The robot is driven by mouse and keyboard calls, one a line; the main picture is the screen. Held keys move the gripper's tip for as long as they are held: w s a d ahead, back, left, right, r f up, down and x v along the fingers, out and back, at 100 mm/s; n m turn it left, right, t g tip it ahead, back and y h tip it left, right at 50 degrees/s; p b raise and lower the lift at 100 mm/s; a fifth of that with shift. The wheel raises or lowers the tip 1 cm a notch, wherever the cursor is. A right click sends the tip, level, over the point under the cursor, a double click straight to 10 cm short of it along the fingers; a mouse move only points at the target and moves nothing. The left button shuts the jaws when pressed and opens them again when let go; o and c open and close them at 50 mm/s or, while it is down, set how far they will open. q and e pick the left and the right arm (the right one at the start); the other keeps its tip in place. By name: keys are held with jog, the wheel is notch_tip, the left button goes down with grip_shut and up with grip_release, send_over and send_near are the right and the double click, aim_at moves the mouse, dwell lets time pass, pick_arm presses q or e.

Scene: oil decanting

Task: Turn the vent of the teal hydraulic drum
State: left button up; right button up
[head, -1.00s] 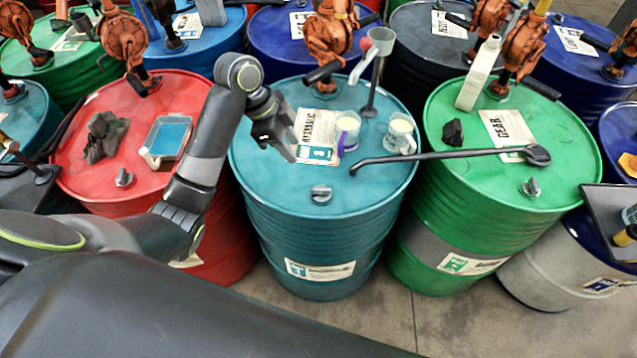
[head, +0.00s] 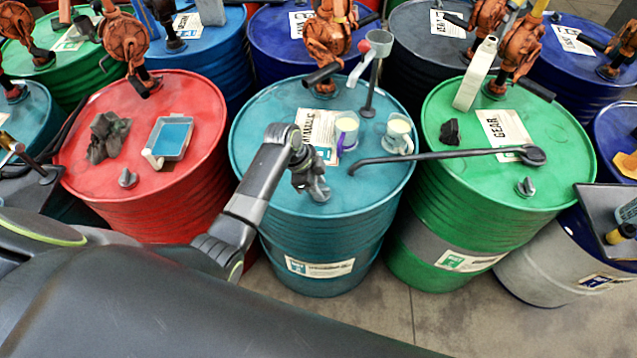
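The teal hydraulic drum (head: 322,240) stands upright in the middle of the head view, with a white label on its lid. Its small grey vent (head: 320,190) is near the front of the lid and is partly covered by my gripper. My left gripper (head: 316,188) points down at the vent from the upper left, its fingertips at the vent. I cannot tell whether the fingers are closed on it. My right gripper is not in view.
Two cups, one with a purple handle (head: 346,130) and one white (head: 398,134), stand on the teal lid. A long dark dipstick-like tool (head: 440,156) reaches from the teal lid across the green drum (head: 470,205). A red drum (head: 90,185) stands left. An orange pump (head: 328,45) rises behind.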

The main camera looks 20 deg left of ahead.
pick_arm(q)
jog(key=shift+d+f, duration=0.1)
jog(key=shift+f, duration=0.05)
jog(key=shift+c, duration=0.2)
grip_shut()
